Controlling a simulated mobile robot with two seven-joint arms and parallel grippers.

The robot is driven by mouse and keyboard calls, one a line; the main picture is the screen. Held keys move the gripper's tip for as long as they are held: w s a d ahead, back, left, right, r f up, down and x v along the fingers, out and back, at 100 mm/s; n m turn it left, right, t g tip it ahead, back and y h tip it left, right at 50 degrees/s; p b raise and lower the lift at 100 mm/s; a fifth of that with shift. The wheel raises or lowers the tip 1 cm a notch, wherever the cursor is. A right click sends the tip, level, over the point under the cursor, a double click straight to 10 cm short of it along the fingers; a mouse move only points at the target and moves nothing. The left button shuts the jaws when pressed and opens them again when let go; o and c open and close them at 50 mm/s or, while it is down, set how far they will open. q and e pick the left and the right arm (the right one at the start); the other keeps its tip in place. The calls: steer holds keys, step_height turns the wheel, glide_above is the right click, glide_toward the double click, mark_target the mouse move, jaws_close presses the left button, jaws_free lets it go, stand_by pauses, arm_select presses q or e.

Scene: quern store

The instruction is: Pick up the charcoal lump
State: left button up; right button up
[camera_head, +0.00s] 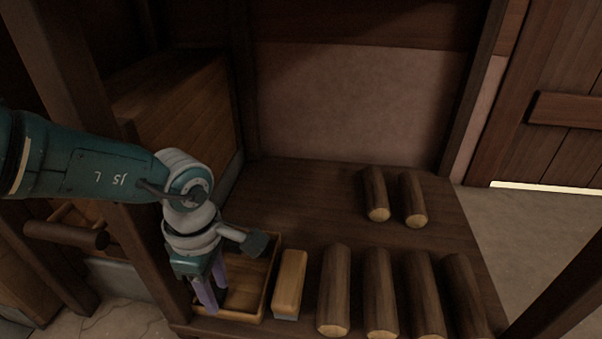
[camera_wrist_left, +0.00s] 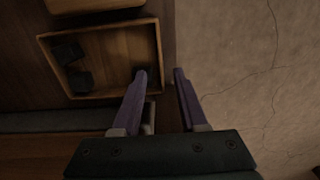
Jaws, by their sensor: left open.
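Two dark charcoal lumps, an upper one (camera_wrist_left: 67,53) and a lower one (camera_wrist_left: 81,82), lie in the left part of a shallow wooden tray (camera_wrist_left: 105,94) in the left wrist view. A small dark patch beside a fingertip is too unclear to name. The tray (camera_head: 263,312) also shows in the head view, at the shelf's front left, but I cannot make out lumps there. My left gripper (camera_head: 211,287) is open and points down at the tray's left side. My right gripper is out of view.
A wooden block with a grey underside (camera_head: 290,281) stands just right of the tray. Several short logs (camera_head: 378,290) line the shelf front, and two more (camera_head: 375,193) lie behind. A dark post (camera_head: 150,255) stands close left of my gripper. The shelf's middle is bare.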

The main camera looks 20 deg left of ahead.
mark_target(224, 310)
arm_select(q)
step_height(224, 310, down, 6)
steer(key=b, duration=0.4)
steer(key=shift+r, duration=0.3)
jaws_close()
stand_by(0.9)
